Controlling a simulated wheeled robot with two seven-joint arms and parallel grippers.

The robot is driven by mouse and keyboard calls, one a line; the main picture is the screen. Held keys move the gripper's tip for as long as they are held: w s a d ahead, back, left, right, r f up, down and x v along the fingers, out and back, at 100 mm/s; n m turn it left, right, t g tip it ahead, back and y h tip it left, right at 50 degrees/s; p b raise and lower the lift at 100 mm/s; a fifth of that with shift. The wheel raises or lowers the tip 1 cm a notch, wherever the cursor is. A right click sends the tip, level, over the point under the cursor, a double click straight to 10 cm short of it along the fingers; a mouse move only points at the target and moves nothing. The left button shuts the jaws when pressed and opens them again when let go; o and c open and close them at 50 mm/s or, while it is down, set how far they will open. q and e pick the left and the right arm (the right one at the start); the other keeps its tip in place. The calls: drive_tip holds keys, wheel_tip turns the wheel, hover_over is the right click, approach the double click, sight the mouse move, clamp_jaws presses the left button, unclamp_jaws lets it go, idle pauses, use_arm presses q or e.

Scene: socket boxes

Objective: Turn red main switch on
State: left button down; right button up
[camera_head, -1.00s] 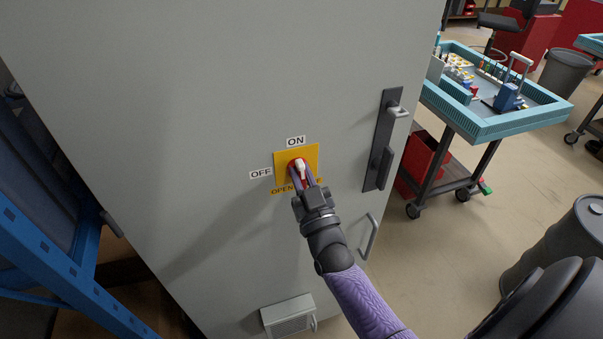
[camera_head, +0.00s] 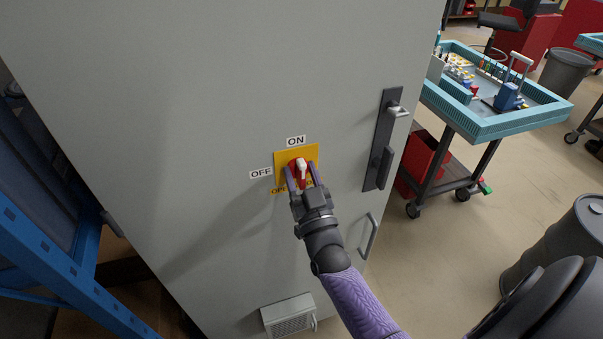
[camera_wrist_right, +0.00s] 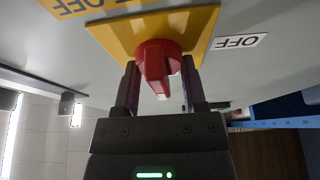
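The red main switch (camera_head: 300,163) is a round red knob with a white-marked handle, on a yellow plate (camera_head: 282,158) on the grey cabinet door. In the head view its handle points up, roughly towards the ON label (camera_head: 296,141); the OFF label (camera_head: 261,173) is to its left. My right gripper (camera_head: 300,171) is at the switch from below, with its fingers spread on either side of the handle. In the right wrist view the red handle (camera_wrist_right: 157,60) stands between the fingers, with gaps beside it. My left gripper is not in view.
A black door handle (camera_head: 383,145) and a grey pull bar (camera_head: 369,237) stick out right of the switch. A vent box (camera_head: 289,315) juts out below. A blue rack (camera_head: 60,265) stands left, a turquoise-rimmed cart (camera_head: 487,131) right.

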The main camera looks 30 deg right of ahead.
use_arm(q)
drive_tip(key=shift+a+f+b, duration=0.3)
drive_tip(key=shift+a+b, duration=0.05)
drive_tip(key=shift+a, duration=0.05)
use_arm(e)
drive_tip(key=v, duration=1)
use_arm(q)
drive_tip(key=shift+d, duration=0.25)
